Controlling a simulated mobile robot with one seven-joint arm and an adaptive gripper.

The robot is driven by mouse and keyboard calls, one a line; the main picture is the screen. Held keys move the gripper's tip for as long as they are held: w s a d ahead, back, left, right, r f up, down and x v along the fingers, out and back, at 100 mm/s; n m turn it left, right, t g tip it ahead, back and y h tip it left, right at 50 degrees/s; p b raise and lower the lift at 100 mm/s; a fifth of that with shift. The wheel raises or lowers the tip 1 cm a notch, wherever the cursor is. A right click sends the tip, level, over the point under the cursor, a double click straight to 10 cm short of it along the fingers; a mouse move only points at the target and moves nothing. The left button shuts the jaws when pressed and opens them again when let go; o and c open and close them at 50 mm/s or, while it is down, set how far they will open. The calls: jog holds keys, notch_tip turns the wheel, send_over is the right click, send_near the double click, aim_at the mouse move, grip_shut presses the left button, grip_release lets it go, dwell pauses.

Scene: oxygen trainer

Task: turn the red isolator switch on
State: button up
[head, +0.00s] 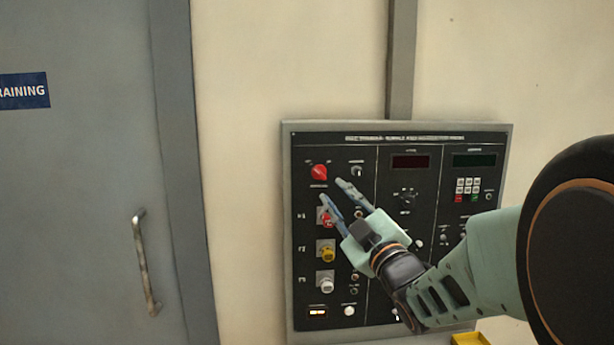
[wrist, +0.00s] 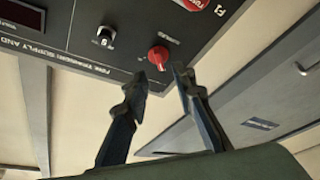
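The red isolator switch (head: 319,172) is a round red knob at the upper left of the black control panel (head: 385,290). It also shows in the wrist view (wrist: 158,57), unobstructed, just beyond the gap between the fingertips. My gripper (head: 334,192) is open and empty, with its two fingers apart. In the head view the fingertips are just below and right of the knob. In the wrist view my gripper (wrist: 159,74) shows no contact with the knob. The knob's exact pointer direction is too small to tell.
Below the switch are a red plug (head: 325,217), partly behind a finger, a yellow one (head: 325,251) and a white one (head: 325,281). A small selector (head: 357,171) sits right of the switch. A grey door with a handle (head: 146,262) is at left.

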aim_at(321, 176)
jog(key=p+x, duration=0.1)
jog(key=x, duration=0.6)
grip_shut()
